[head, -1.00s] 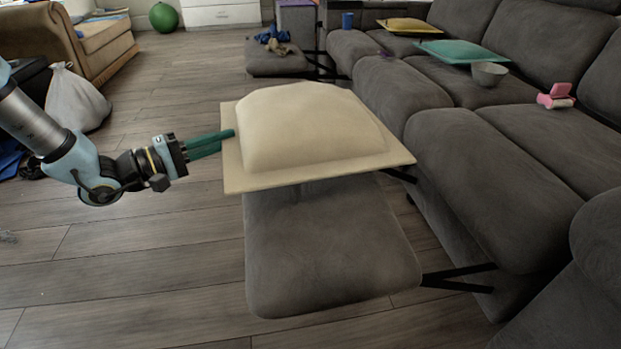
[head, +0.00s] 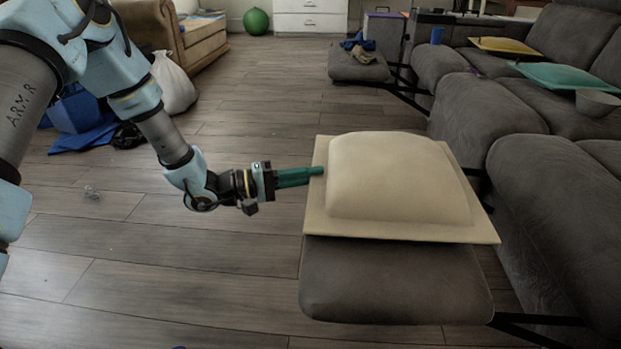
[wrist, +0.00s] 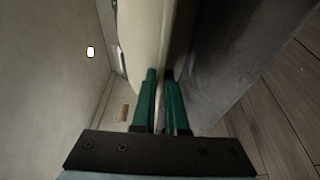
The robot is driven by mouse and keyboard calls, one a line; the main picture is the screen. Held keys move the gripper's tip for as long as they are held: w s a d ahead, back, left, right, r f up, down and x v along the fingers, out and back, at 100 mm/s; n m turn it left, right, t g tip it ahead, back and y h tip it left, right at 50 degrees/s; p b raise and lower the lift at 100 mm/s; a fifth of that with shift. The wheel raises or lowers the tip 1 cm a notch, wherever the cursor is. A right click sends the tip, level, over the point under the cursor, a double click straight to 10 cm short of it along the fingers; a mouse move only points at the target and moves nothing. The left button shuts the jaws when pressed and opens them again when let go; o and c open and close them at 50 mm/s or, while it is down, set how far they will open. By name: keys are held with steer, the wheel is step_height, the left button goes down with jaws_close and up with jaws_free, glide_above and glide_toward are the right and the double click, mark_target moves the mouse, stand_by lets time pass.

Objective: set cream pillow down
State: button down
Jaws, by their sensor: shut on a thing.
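The cream pillow (head: 395,180) is a large domed cushion with a flat square rim. In the head view it lies level over the grey footrest (head: 395,285) of the sofa. I cannot tell whether its underside touches the footrest. My gripper (head: 318,171) has green fingers and is shut on the pillow's left edge. In the wrist view the fingers (wrist: 160,80) reach up to the pale pillow (wrist: 145,35), with the grey footrest cloth (wrist: 215,60) close on the right. The pillow hides the far part of the footrest.
The grey sofa (head: 540,160) stands at the right with a teal pillow (head: 565,76), a yellow pillow (head: 503,46) and a bowl (head: 597,102). Another footrest (head: 358,68) holds cloths. A white bag (head: 172,84) lies at the left.

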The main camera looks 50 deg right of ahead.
steer(key=c, duration=0.9)
jaws_free()
steer(key=shift+c, duration=0.2)
steer(key=shift+r, duration=0.1)
steer(key=p+v, duration=0.3)
steer(key=v, duration=0.9)
steer(key=shift+w, duration=0.1)
